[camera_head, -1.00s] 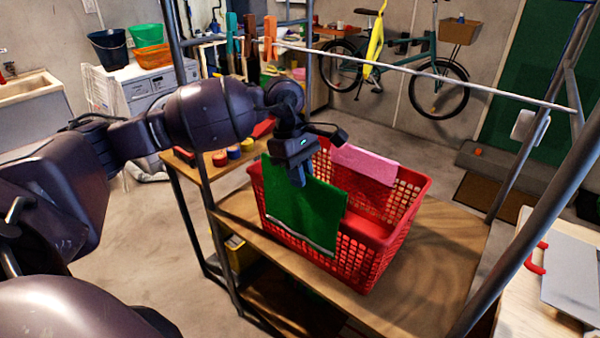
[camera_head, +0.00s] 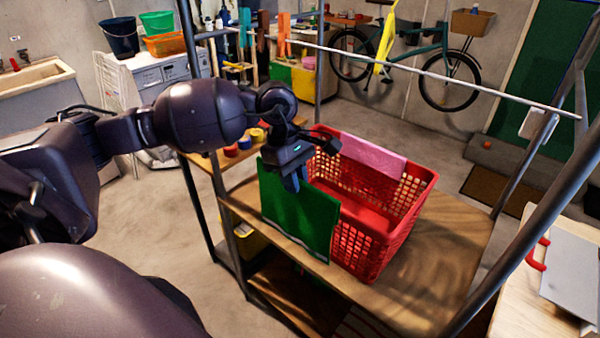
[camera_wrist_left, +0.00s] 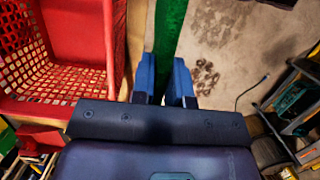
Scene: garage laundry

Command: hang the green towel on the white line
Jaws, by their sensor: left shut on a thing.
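The green towel (camera_head: 298,222) hangs from my left gripper (camera_head: 290,184), in front of the near left side of the red basket. My left gripper is shut on its top edge. In the left wrist view the towel (camera_wrist_left: 168,35) runs as a narrow green strip between the blue fingers (camera_wrist_left: 162,82), with the basket to its left. The white line (camera_head: 430,75) stretches across the rack, above and behind the gripper. My right gripper is not in view.
The red basket (camera_head: 372,240) stands on the wooden shelf (camera_head: 430,265) with a pink cloth (camera_head: 365,157) over its far rim. Dark rack posts (camera_head: 530,225) stand at right. The line's middle is bare.

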